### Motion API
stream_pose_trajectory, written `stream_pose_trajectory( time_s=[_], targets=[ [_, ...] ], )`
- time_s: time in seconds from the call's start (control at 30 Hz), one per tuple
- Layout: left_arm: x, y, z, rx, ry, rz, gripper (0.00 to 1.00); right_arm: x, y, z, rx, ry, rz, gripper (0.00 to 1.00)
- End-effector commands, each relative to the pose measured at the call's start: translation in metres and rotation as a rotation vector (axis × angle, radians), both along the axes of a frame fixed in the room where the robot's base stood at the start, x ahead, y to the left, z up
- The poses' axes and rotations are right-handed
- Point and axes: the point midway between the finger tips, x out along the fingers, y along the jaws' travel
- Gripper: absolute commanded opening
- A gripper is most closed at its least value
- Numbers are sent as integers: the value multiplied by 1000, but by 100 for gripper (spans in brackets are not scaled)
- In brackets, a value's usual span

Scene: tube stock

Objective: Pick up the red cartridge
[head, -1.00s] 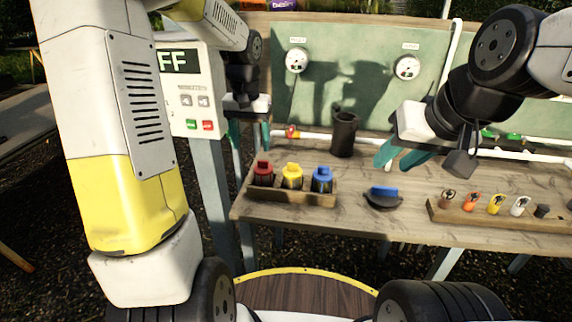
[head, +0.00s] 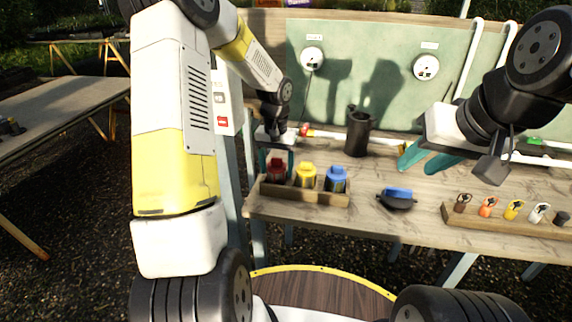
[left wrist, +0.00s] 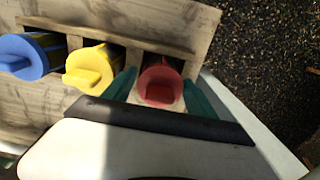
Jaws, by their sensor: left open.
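The red cartridge (head: 277,172) stands at the left end of a wooden rack (head: 300,195), beside a yellow cartridge (head: 305,174) and a blue cartridge (head: 336,178). My left gripper (head: 276,160) is open and points down at the red cartridge. In the left wrist view, the red cartridge (left wrist: 158,84) sits between the two teal fingers of my left gripper (left wrist: 161,92), with a small gap visible on the left side. Whether either finger touches it I cannot tell. My right gripper (head: 427,160) hangs over the bench's back, fingers apart and empty.
A black cup (head: 358,132) stands behind the rack. A dark dish with a blue piece (head: 397,197) lies right of it. A rack of small coloured parts (head: 500,226) is at the right. A green board (head: 385,80) closes off the back.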

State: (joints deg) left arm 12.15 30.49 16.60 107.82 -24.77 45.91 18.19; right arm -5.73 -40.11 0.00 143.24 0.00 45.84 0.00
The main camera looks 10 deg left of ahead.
Motion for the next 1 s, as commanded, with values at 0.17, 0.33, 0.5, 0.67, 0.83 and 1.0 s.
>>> stream_pose_trajectory(
  time_s=[0.17, 0.33, 0.5, 0.67, 0.83, 1.0],
  targets=[
    [0, 0, 0, 0, -1, 0, 63, 0, 0, 0, 0, 0, 0, 36],
    [0, 0, 0, 0, -1, 0, 30, 0, 0, 0, 0, 0, 0, 36],
    [0, 0, 1, 0, -1, 0, 13, 0, 0, 0, 0, 0, 0, 36],
    [1, 0, 3, 0, -2, 0, 13, 0, 0, 0, 0, 0, 0, 36],
    [2, 0, 24, 1, -6, 1, 13, 0, 0, 0, 0, 0, 0, 36],
    [1, 0, 60, 0, -6, 2, 13, 0, 0, 0, 0, 0, 0, 36]
  ],
)
